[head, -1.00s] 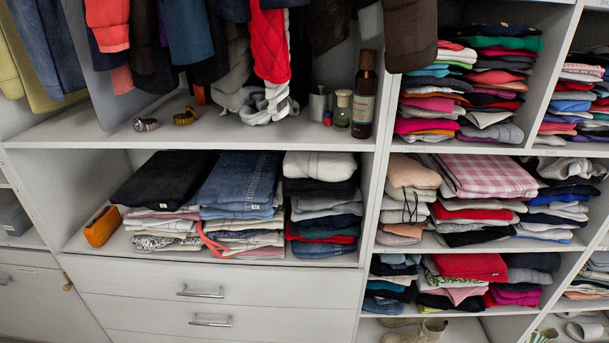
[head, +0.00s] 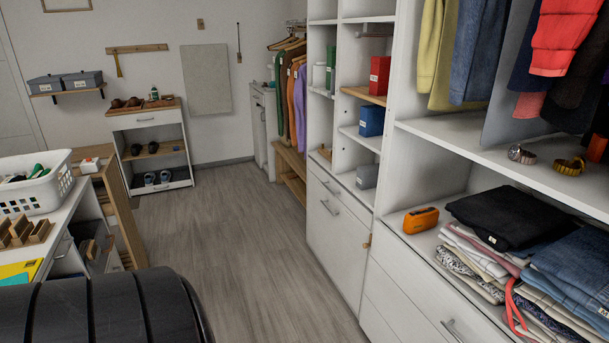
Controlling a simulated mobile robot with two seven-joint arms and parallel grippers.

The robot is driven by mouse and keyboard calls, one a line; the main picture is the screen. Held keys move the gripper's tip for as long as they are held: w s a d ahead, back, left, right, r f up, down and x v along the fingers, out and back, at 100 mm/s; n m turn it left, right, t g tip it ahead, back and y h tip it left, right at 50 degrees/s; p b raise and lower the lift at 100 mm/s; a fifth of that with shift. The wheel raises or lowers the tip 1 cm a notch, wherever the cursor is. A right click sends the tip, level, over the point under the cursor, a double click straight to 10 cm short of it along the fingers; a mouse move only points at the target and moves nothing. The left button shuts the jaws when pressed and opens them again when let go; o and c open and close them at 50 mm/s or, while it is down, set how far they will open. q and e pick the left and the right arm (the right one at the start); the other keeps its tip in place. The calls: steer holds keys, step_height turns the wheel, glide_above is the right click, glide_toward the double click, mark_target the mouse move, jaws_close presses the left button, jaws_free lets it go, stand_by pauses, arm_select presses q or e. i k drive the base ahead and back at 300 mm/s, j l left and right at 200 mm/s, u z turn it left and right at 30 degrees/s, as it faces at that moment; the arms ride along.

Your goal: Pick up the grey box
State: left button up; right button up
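A small grey box (head: 367,176) sits on the low shelf of the narrow white cubby column, right of the picture's middle. It is below a blue box (head: 371,120) and a red box (head: 379,75) on higher shelves. Two other grey boxes with white labels, one at the left (head: 45,84) and one beside it (head: 82,79), stand on a small wall shelf at the far left. Neither of my grippers is in view.
The wood floor (head: 240,235) is clear between the cubbies and a white counter with a laundry basket (head: 35,185) at left. Drawers (head: 338,225) lie below the grey box. An orange case (head: 421,219) and folded clothes are at right.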

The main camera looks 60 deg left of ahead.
mark_target(367, 176)
steer(key=u, duration=0.4)
steer(key=i+u, duration=0.15)
steer(key=u, duration=0.6)
steer(key=i+u, duration=0.15)
steer(key=u, duration=0.25)
